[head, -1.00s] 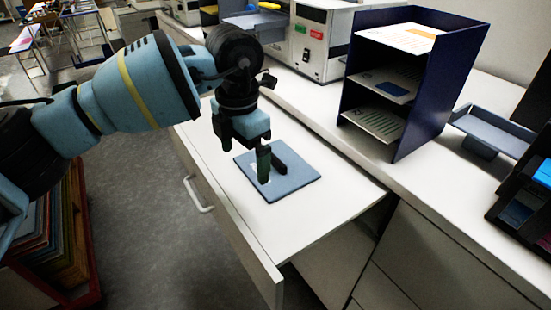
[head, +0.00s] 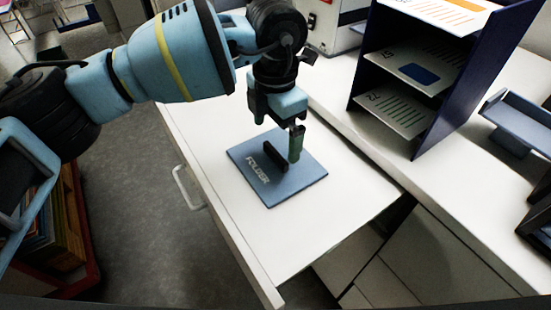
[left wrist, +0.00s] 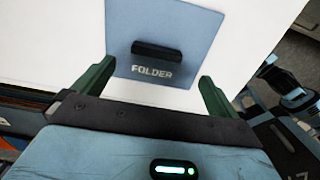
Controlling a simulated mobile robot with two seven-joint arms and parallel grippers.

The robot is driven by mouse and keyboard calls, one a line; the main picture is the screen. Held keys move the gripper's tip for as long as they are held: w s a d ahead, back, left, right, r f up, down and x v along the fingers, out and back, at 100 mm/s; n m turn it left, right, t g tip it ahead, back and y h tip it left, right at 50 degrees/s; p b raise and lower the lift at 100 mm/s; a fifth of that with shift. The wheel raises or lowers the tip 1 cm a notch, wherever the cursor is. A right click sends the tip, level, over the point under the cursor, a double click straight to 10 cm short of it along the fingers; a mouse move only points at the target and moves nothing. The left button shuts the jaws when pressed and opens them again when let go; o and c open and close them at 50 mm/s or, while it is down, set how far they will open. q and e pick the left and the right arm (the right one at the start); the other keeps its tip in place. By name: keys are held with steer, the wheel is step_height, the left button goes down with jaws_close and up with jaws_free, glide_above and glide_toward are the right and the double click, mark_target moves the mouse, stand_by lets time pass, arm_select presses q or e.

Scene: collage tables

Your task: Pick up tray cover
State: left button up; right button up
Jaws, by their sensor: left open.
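The tray cover (head: 300,179) is a flat blue square panel marked FOLDER with a black bar handle (head: 275,154) on top. It lies flat on the white pulled-out drawer. My left gripper (head: 296,145), with green fingers, points down over the cover, at the right of the handle in the head view. In the left wrist view the gripper (left wrist: 156,72) is open and empty, and the handle (left wrist: 163,50) shows whole beyond the fingertips. Whether a fingertip touches the cover cannot be told. My right gripper is not in view.
A dark blue shelf rack (head: 437,123) with papers stands on the white counter at the right. A grey-blue tray (head: 515,125) is beside it. A red bin (head: 85,235) of folders is on the floor at left. The drawer (head: 285,235) is bare around the cover.

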mark_target(275, 152)
arm_select(q)
steer(key=shift+w+f, duration=0.1)
steer(key=shift+f, duration=0.25)
steer(key=f, duration=0.4)
steer(key=shift+w+f, duration=0.2)
steer(key=shift+f, duration=0.1)
steer(key=c, duration=1.1)
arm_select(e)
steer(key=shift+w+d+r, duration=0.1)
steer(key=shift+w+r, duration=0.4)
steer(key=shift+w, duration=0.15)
arm_select(q)
steer(key=shift+r, duration=0.1)
